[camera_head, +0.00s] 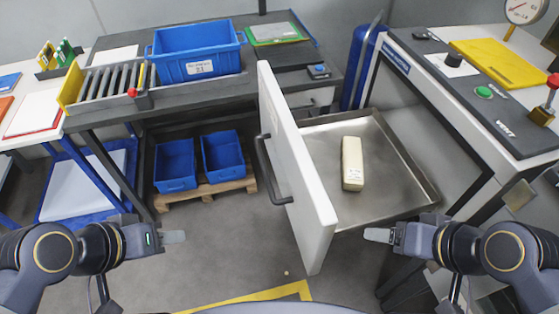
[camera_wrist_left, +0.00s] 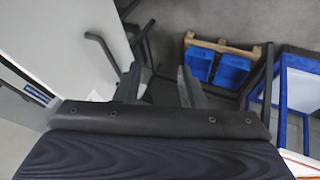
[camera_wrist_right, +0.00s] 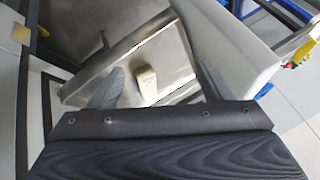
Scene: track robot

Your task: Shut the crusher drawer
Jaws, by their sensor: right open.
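The crusher drawer stands pulled out, with a white front panel (camera_head: 290,165) and a steel tray (camera_head: 405,185) behind it. A dark bar handle (camera_head: 268,170) is on the panel's left face. A cream block (camera_head: 352,163) lies in the tray; it also shows in the right wrist view (camera_wrist_right: 147,85). My left gripper (camera_head: 175,237) is open and empty, left of and nearer than the handle. The left wrist view shows its two fingers (camera_wrist_left: 160,85) apart and the handle (camera_wrist_left: 104,48) beyond them. My right gripper (camera_head: 375,235) is open and empty at the tray's near edge, right of the panel.
The crusher housing (camera_head: 440,100), with gauge and buttons on top, stands right. A dark bench (camera_head: 130,100) carries a blue bin (camera_head: 195,50) and a roller rack (camera_head: 110,85). Two blue crates (camera_head: 175,165) sit on a pallet below. The floor left of the panel is clear.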

